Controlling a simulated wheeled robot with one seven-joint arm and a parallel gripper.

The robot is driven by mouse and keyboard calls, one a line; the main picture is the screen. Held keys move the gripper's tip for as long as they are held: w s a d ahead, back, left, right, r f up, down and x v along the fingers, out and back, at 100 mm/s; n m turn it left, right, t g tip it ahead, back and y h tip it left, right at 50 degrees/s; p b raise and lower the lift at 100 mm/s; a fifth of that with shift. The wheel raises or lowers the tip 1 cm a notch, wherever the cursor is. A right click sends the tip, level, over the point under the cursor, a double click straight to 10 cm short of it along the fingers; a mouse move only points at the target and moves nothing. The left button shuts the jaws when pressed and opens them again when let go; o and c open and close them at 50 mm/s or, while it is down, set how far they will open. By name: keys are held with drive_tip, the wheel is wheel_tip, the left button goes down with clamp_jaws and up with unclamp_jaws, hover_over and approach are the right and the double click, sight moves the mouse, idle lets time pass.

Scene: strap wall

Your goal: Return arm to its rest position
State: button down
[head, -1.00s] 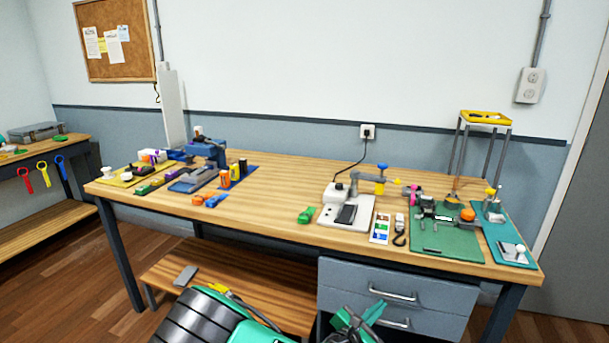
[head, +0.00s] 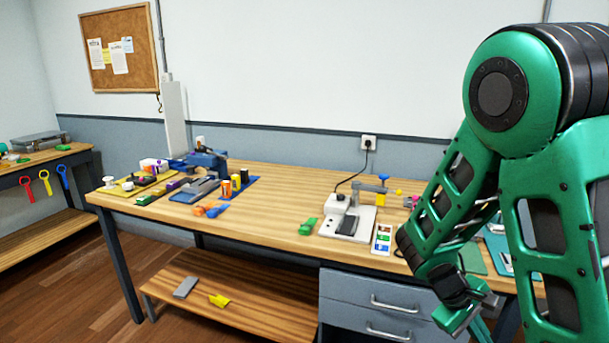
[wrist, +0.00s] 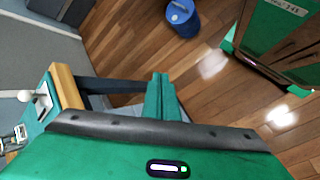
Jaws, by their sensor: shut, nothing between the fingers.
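My green arm fills the right side of the head view, folded in front of the right end of the wooden workbench (head: 270,196). My gripper (head: 462,322) is low in front of the bench's right end in the head view, partly hidden by its own links. In the wrist view my gripper's green fingers (wrist: 161,95) are together with nothing between them. They point over the wood floor (wrist: 205,45), with the bench edge at left. My arm hides most of the green mat and the teal mat on the bench.
A blue bin (wrist: 183,18) stands on the floor near the gripper. Grey drawers (head: 370,300) hang under the bench. The lower shelf (head: 255,295) holds a grey block and a yellow item (head: 219,300). A white-based device (head: 348,220) stands on the bench. Open floor lies between bench and bin.

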drive_tip(key=s+r+m+y, duration=0.3)
drive_tip(key=s+r+m, duration=0.2)
drive_tip(key=s+r, duration=0.2)
drive_tip(key=s+r+m+t+y, duration=0.1)
drive_tip(key=s+r+m+y, duration=0.3)
drive_tip(key=s, duration=0.7)
wheel_tip(320, 180, up, 3)
drive_tip(key=shift+s+d+r+m, duration=0.1)
drive_tip(key=shift+s+d+m, duration=0.25)
drive_tip(key=shift+m, duration=0.65)
drive_tip(key=shift+w+f, duration=0.3)
drive_tip(key=shift+w, duration=0.25)
drive_tip(key=shift+s, duration=0.1)
